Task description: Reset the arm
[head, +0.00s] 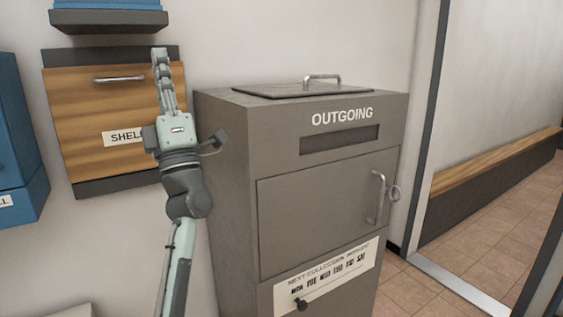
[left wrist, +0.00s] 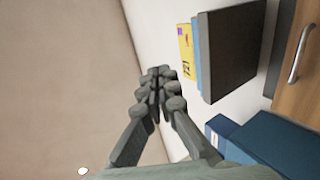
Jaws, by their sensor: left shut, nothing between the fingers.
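My left arm rises from the bottom of the head view, and my left gripper (head: 160,54) points up in front of the wooden shelf door. The gripper is shut and empty; its closed fingers (left wrist: 158,76) also show in the left wrist view. The fingers are apart from the door handle (head: 119,79), which lies to their left. My right gripper is in neither view.
A grey OUTGOING box (head: 330,140) with a lid, slot and handled door stands right of my arm. A wooden cabinet (head: 85,120) is on the wall behind it. Blue boxes (head: 18,140) are at far left. A doorway with tiled floor (head: 480,245) opens at right.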

